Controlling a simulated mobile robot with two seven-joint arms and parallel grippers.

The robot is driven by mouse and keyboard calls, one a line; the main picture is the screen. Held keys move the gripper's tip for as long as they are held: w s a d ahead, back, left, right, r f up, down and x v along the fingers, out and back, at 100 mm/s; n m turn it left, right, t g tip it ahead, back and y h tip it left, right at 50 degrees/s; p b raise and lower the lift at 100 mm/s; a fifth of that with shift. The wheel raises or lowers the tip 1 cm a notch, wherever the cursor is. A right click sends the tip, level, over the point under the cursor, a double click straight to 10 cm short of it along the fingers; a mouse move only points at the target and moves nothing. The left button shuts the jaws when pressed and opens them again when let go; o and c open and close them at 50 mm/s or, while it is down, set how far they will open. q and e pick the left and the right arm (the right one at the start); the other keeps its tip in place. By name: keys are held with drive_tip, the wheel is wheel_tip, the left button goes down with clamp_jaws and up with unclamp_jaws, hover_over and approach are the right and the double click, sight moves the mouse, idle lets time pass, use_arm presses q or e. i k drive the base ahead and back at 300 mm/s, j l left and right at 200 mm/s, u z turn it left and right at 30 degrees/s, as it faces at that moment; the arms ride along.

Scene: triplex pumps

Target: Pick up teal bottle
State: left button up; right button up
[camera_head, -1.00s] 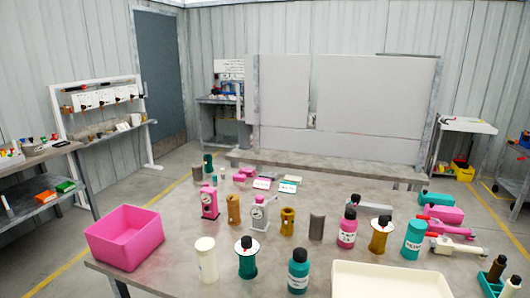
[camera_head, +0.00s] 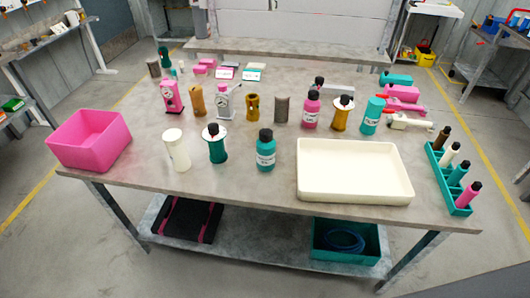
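A teal bottle (camera_head: 265,153) with a dark cap and a white label stands upright near the front middle of the grey table. A teal spool-shaped part (camera_head: 217,148) with a white top and black knob stands to its left. A teal cylinder (camera_head: 371,118) with a label stands farther back to the right. A small dark teal bottle-like item (camera_head: 164,58) stands at the far left of the table. Neither of my grippers shows in the head view.
A cream tray (camera_head: 352,192) lies right of the teal bottle. A pink bin (camera_head: 90,140) stands at the left edge. A pink bottle (camera_head: 311,110) stands behind. A green rack (camera_head: 450,188) holds several small bottles at the right.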

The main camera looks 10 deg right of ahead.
sight(266, 151)
drive_tip(key=l, duration=1.25)
drive_tip(key=k+l+u, duration=0.15)
drive_tip(key=l, duration=1.1)
drive_tip(key=i+l, duration=0.05)
